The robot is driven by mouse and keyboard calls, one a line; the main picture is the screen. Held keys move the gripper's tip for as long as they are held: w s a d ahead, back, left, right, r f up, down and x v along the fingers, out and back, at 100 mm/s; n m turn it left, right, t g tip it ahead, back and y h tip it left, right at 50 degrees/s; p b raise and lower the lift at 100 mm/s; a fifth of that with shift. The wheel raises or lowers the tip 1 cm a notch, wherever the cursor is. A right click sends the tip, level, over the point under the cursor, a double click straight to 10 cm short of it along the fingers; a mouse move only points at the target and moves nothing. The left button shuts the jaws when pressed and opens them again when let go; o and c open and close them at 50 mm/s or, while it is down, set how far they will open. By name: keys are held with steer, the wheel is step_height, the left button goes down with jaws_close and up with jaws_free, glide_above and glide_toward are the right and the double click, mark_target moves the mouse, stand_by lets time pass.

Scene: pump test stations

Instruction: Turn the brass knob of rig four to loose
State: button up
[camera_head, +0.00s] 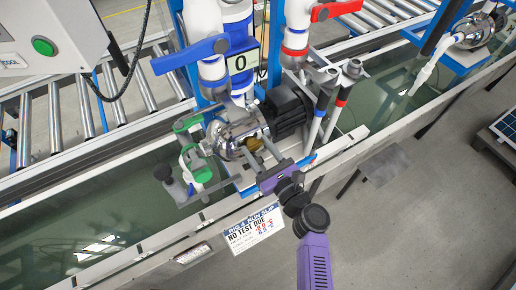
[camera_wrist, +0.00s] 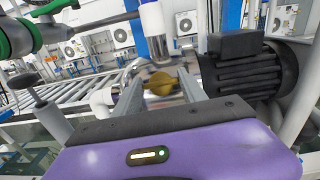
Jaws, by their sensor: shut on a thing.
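The brass knob (camera_wrist: 160,83) shows between my two fingers in the wrist view. In the head view the knob (camera_head: 253,144) is small and partly hidden by the fingers, at the front of a shiny metal pump (camera_head: 230,137). My gripper (camera_head: 264,147) reaches in from the lower right and is shut on the knob; its fingers (camera_wrist: 158,88) lie on either side of it. The knob's wing looks about level in the wrist view. A white slip (camera_head: 256,228) reading "RIG 4 RUN SLIP" and "NO TEST DUE" hangs on the rail below the pump.
A black motor (camera_head: 287,110) sits right behind the pump. Green-handled valves (camera_head: 194,160) stand close at left, with blue (camera_head: 190,57) and red (camera_head: 335,10) levers above. A "0" sign (camera_head: 241,63) hangs over the pump. The floor (camera_head: 420,215) at right is mostly clear.

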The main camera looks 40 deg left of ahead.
steer(key=n+g+b, duration=0.1)
steer(key=n, duration=0.1)
steer(key=n+g+b, duration=0.1)
steer(key=n+b, duration=0.1)
steer(key=shift+w+f+n+g, duration=0.15)
steer(key=shift+f+n+g, duration=0.05)
steer(key=shift+n+g, duration=0.2)
steer(key=n+g+b, duration=0.1)
steer(key=n, duration=0.2)
steer(key=n+g+b, duration=0.2)
steer(key=n, duration=0.2)
steer(key=shift+r, duration=0.15)
steer(key=n+g+h+b, duration=0.1)
steer(key=n, duration=0.1)
steer(key=n+g+h, duration=0.1)
steer(key=n, duration=0.2)
steer(key=shift+w+r+b, duration=0.1)
steer(key=shift+r+b, duration=0.05)
steer(key=shift+b, duration=0.25)
steer(key=shift+n+g+h, duration=0.5)
steer(key=shift+n+h, duration=0.5)
steer(key=shift+n, duration=0.9)
steer(key=o, duration=1.4)
steer(key=shift+c, duration=0.2)
steer(key=shift+r, duration=0.1)
steer(key=b+v, duration=0.1)
steer(key=v, duration=0.6)
steer(key=shift+d+r, duration=0.25)
steer(key=shift+d, duration=0.05)
